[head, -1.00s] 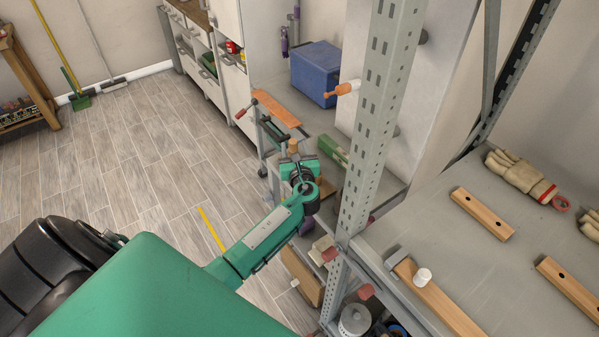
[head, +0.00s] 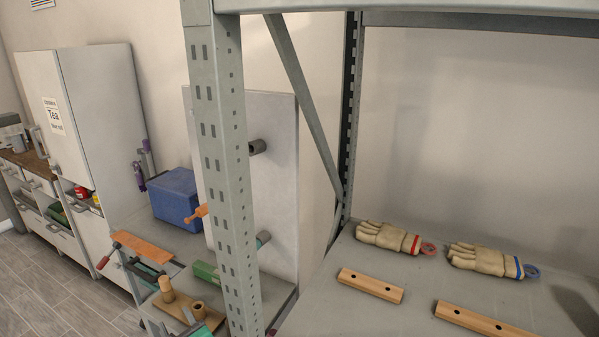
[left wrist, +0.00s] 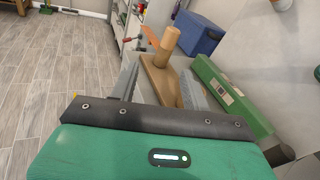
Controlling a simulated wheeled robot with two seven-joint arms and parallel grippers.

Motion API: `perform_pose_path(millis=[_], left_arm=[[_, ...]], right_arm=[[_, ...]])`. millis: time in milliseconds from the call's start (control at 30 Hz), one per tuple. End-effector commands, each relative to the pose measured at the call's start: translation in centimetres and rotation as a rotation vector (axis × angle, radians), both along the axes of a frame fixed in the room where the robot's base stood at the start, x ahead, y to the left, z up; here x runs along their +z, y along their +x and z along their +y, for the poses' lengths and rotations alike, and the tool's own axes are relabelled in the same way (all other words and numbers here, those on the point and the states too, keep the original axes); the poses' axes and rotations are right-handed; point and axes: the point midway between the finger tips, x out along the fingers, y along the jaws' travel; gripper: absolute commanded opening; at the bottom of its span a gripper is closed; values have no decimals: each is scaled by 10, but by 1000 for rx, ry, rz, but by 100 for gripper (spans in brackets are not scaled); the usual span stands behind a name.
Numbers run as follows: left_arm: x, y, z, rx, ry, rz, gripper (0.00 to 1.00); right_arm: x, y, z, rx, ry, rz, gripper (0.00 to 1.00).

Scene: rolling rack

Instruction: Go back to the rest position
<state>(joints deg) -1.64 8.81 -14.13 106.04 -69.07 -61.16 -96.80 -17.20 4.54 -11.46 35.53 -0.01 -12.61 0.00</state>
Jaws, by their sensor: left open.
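My left gripper (left wrist: 160,88) is open in the left wrist view, its two grey fingers spread. A wooden board with an upright peg (left wrist: 167,45) lies just beyond and between the fingers; I cannot tell whether they touch. In the head view only a green bit of my left arm shows at the bottom edge, by the same wooden board with its peg (head: 168,291). The fingers themselves are hard to make out there. My right gripper is not in view.
A grey rack post (head: 232,160) stands beside the work area. The shelf (head: 345,318) holds gloves (head: 388,238) and drilled wooden bars (head: 370,285). A blue box (head: 174,198), an orange-topped clamp (head: 142,246) and a green box (left wrist: 230,95) are close by. Floor at left is open.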

Motion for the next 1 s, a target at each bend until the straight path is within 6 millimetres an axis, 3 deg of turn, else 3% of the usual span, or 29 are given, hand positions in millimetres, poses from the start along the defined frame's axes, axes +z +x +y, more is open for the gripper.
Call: perform_pose_path(millis=[267,500,700,1000], left_arm=[[-56,-91,-7,231,-794,-210,47],[-84,-176,-40,608,-1414,-364,47],[-86,-228,-68,913,-1710,-431,47],[-76,-280,-99,1267,-1922,-477,47]], right_arm=[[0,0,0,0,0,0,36],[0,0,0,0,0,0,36],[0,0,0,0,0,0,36],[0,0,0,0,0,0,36]])
